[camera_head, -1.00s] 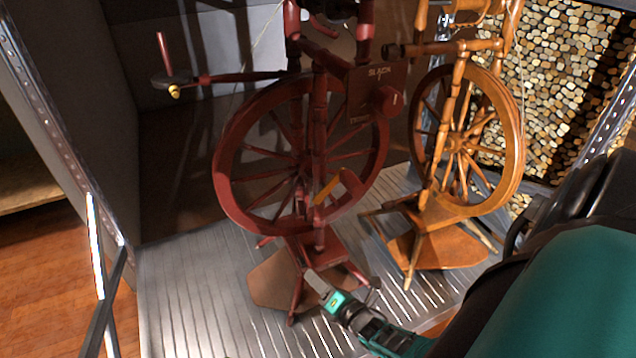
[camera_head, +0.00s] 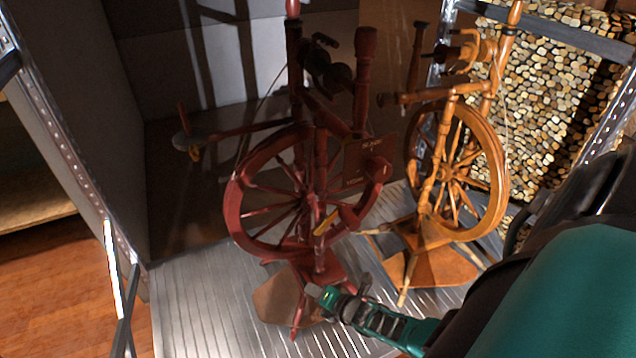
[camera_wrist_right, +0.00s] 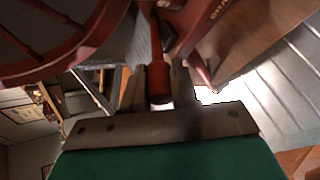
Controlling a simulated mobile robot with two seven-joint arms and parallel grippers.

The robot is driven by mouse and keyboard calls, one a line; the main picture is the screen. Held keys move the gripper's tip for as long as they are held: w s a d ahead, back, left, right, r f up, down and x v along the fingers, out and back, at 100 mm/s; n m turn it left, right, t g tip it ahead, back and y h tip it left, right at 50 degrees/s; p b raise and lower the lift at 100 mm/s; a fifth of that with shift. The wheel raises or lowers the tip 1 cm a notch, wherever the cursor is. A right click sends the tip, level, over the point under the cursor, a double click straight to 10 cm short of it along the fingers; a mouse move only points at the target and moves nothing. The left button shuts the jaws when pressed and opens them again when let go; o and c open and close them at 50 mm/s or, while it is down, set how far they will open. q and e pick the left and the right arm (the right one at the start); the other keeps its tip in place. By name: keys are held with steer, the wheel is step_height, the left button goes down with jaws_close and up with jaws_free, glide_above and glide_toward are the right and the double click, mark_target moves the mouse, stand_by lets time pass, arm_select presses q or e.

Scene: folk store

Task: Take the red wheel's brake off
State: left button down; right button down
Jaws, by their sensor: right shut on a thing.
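The red spinning wheel (camera_head: 247,234) stands upright left of centre in the head view, with a lettered plate (camera_head: 362,166) on its right side. My right gripper (camera_head: 328,293) is low at its base, near the treadle and the legs. In the right wrist view a red peg (camera_wrist_right: 158,85) with a darker end runs down to the gripper, which is shut on it. I cannot tell for certain whether this peg is the brake. The fingertips are largely hidden. My left gripper is not in view.
An orange-brown spinning wheel (camera_head: 490,195) stands close on the right. Both stand on a ribbed metal floor (camera_head: 200,310), with a grey wall (camera_head: 75,110) at left and a stacked-log picture (camera_head: 550,100) behind. The ribbed floor at front left is clear.

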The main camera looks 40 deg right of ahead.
steer(key=shift+w+d+r, duration=0.15)
steer(key=c, duration=0.9)
jaws_free()
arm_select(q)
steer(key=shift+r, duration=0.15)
arm_select(e)
steer(key=shift+s+r+p, duration=0.2)
steer(key=shift+s+p, duration=0.15)
steer(key=shift+s, duration=0.05)
arm_select(q)
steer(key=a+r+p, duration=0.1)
steer(key=p, duration=0.1)
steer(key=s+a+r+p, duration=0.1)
steer(key=p, duration=0.2)
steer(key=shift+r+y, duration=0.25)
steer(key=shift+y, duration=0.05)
arm_select(e)
steer(key=v, duration=1.2)
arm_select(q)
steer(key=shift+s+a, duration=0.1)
arm_select(e)
steer(key=shift+f, duration=0.1)
